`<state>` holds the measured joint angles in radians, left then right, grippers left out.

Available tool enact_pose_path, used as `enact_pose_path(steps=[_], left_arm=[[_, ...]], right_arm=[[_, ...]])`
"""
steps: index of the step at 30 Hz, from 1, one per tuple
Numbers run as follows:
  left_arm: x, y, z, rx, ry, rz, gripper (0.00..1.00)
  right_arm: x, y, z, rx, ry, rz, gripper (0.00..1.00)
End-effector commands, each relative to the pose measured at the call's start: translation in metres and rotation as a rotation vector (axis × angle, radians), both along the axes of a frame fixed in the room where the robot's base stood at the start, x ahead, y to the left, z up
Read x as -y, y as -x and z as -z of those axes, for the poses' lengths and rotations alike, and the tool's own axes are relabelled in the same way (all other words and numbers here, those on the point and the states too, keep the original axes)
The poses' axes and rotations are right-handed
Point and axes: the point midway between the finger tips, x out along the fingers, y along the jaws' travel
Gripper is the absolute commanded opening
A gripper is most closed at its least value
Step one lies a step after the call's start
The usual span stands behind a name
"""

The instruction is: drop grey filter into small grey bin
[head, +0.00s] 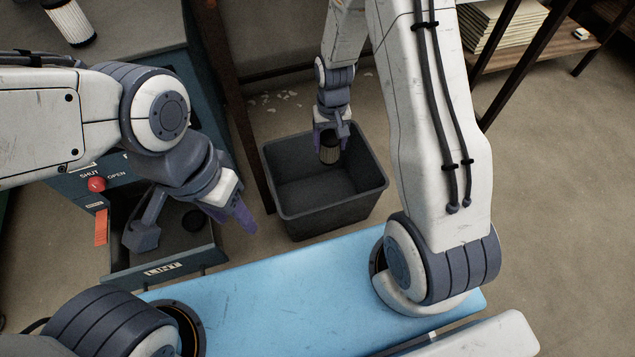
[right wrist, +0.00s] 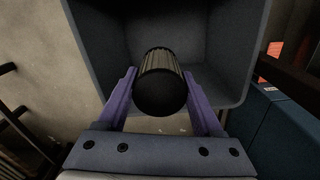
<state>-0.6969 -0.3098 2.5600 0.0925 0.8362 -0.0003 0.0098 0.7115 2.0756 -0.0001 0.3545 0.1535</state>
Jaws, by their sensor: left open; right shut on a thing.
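The grey filter (head: 329,149) is a small ribbed cylinder with a dark end cap. My right gripper (head: 328,140) is shut on it and holds it over the far part of the small grey bin (head: 290,222). In the right wrist view the filter (right wrist: 162,85) sits between the two purple fingers of my right gripper (right wrist: 162,92), with the bin (right wrist: 85,60) around and behind it. The bin's inside looks empty where visible. My left gripper (head: 240,213) is open, left of the bin, above the open lint drawer (head: 165,268).
A blue machine (head: 190,60) with a red knob (head: 96,184) stands at the left. A white ribbed filter (head: 70,22) lies at the top left. A shelf with stacked papers (head: 500,35) is at the upper right. White scraps (head: 285,97) lie on the floor behind the bin.

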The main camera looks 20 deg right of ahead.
Motion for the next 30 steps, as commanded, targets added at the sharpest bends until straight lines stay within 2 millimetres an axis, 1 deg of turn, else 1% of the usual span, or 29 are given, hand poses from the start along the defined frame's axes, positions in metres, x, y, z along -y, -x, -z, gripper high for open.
enact_pose_path(steps=[5, 12, 16, 20, 28, 29, 30], left_arm=[[0.0, 0.0, 0.015, 0.0, 0.0, 0.0, 0.5], [0.0, 0.0, 0.047, 0.0, 0.0, 0.0, 0.5], [0.0, 0.0, 0.061, 0.0, 0.0, 0.0, 0.5], [0.0, 0.0, 0.067, 0.0, 0.0, 0.0, 0.5], [0.0, 0.0, 0.066, 0.0, 0.0, 0.0, 0.5], [0.0, 0.0, 0.066, 0.0, 0.0, 0.0, 0.5], [0.0, 0.0, 0.066, 0.0, 0.0, 0.0, 0.5]], right_arm=[[-0.002, -0.001, 0.014, 0.001, 0.0, -0.002, 0.11], [-0.002, 0.0, 0.042, 0.001, 0.0, -0.002, 0.11], [-0.001, 0.0, 0.054, 0.001, 0.0, -0.002, 0.11], [0.0, 0.0, 0.059, 0.001, 0.0, -0.001, 0.11], [0.0, 0.0, 0.057, 0.0, 0.0, -0.001, 0.11], [0.0, 0.0, 0.057, 0.0, 0.0, -0.001, 0.75], [0.0, 0.0, 0.057, 0.0, 0.0, -0.001, 0.91]])
